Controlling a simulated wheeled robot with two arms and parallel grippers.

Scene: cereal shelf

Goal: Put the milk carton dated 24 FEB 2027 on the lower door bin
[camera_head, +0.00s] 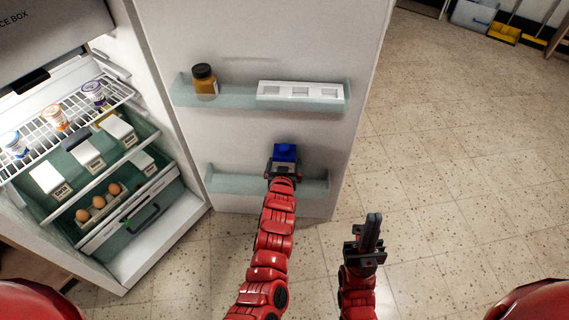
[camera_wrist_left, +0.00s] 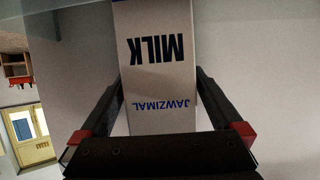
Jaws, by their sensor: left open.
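A milk carton with a blue top (camera_head: 286,152) is at the lower door bin (camera_head: 232,183), in front of the door panel. In the left wrist view the white carton (camera_wrist_left: 155,75) shows inverted "MILK" and "JAWZIMAL" lettering; no date is readable. My left gripper (camera_head: 284,168) is open, with one finger on either side of the carton. The carton's base is hidden in the head view. My right gripper (camera_head: 373,232) is empty, its fingers together, over the floor right of the door.
The upper door bin (camera_head: 222,100) holds a brown jar (camera_head: 204,82) and a white tray (camera_head: 300,91). Inside the fridge are several cartons (camera_head: 90,155), eggs (camera_head: 98,202) and small tubs (camera_head: 54,117) on a wire shelf.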

